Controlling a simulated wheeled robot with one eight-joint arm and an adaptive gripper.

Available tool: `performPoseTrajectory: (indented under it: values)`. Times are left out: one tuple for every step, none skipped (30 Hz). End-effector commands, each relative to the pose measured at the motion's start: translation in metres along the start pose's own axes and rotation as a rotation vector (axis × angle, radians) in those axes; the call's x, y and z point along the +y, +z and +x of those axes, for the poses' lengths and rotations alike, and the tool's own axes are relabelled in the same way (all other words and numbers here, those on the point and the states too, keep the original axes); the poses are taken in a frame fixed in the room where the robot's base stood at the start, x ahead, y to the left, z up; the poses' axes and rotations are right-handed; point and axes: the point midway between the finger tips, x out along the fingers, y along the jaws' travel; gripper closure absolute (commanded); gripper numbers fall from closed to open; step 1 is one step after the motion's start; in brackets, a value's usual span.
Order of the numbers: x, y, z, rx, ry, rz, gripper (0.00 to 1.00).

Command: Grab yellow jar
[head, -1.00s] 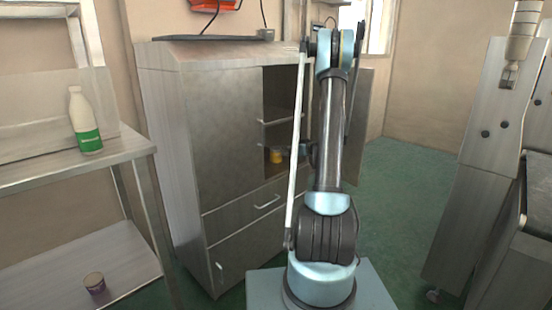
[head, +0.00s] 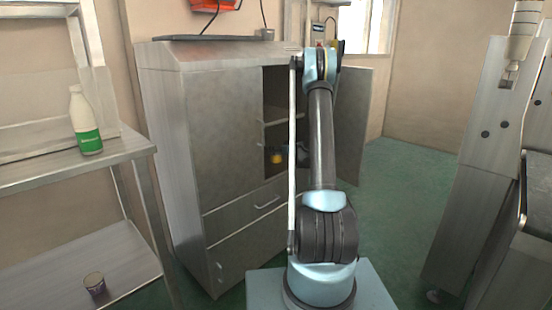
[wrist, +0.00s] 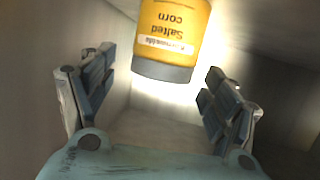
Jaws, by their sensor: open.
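The yellow jar (wrist: 172,32) has a grey end and the words "Salted corn", which read upside down in the wrist view. It is ahead of my gripper (wrist: 158,88), in the upper middle of that view and cut off by the top edge. My gripper is open, with one finger on each side and nothing held between them. A clear gap shows between each finger and the jar. In the head view the yellow jar (head: 277,157) is small, inside the open right side of the cabinet. My arm partly covers that opening.
The metal cabinet (head: 222,125) has its right door (head: 353,120) swung open and shelves inside. Pale compartment walls surround my gripper in the wrist view.

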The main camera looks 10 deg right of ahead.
Motion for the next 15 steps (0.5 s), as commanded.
performPoseTrajectory:
  values:
    - [-0.001, 0.002, 0.008, 0.0, -0.001, -0.001, 0.2]
    - [-0.001, 0.001, 0.012, 0.0, -0.001, -0.001, 0.2]
    - [-0.001, 0.001, 0.017, 0.0, -0.001, 0.0, 0.2]
    - [-0.001, 0.001, 0.021, 0.0, -0.001, 0.0, 0.2]
    - [-0.001, 0.001, 0.023, 0.0, -0.001, 0.001, 0.2]
    - [-0.001, 0.001, 0.026, 0.0, -0.001, 0.001, 0.2]
    - [-0.001, 0.001, 0.026, 0.0, -0.001, 0.001, 0.2]
    - [-0.001, 0.001, 0.027, 0.0, -0.001, 0.001, 0.2]
    - [-0.001, 0.001, 0.027, 0.0, 0.0, 0.001, 0.2]
    - [-0.001, 0.001, 0.027, 0.0, 0.0, 0.001, 0.2]
    - [-0.001, 0.001, 0.027, 0.0, 0.0, 0.001, 0.2]
    - [-0.001, 0.001, 0.026, 0.0, 0.0, 0.001, 0.2]
    - [-0.001, 0.001, 0.026, 0.0, 0.0, 0.001, 0.22]
    - [-0.001, 0.001, 0.026, 0.0, 0.0, 0.001, 0.29]
    - [-0.001, 0.001, 0.026, 0.0, 0.0, 0.001, 0.38]
